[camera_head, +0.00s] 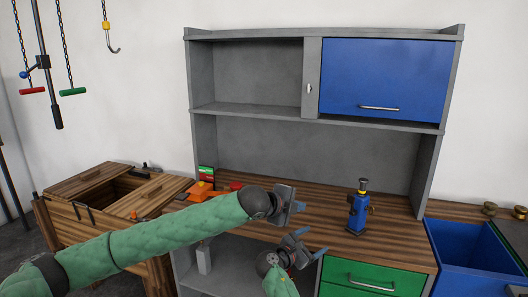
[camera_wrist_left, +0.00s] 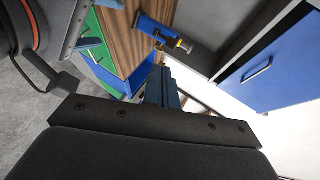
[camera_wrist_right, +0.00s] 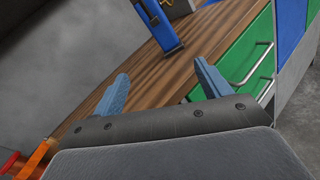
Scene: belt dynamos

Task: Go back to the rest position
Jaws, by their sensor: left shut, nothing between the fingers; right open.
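My left gripper (camera_head: 298,206) is at the end of the green-sleeved arm from the left, above the wooden worktop (camera_head: 315,205). It is shut and empty; its fingers (camera_wrist_left: 162,88) are together in the left wrist view. My right gripper (camera_head: 312,245) is lower, near the worktop's front edge. It is open and empty; its blue fingers (camera_wrist_right: 160,85) stand apart in the right wrist view. Both grippers are apart from the blue device (camera_head: 357,212), which stands upright on the worktop to their right.
A grey cabinet (camera_head: 314,80) with a blue door (camera_head: 385,75) rises behind the worktop. Green drawers (camera_head: 375,275) are below it at right, beside a blue bin (camera_head: 462,245). A wooden box (camera_head: 75,212) is at left. Orange and red items (camera_head: 202,190) lie behind my left arm.

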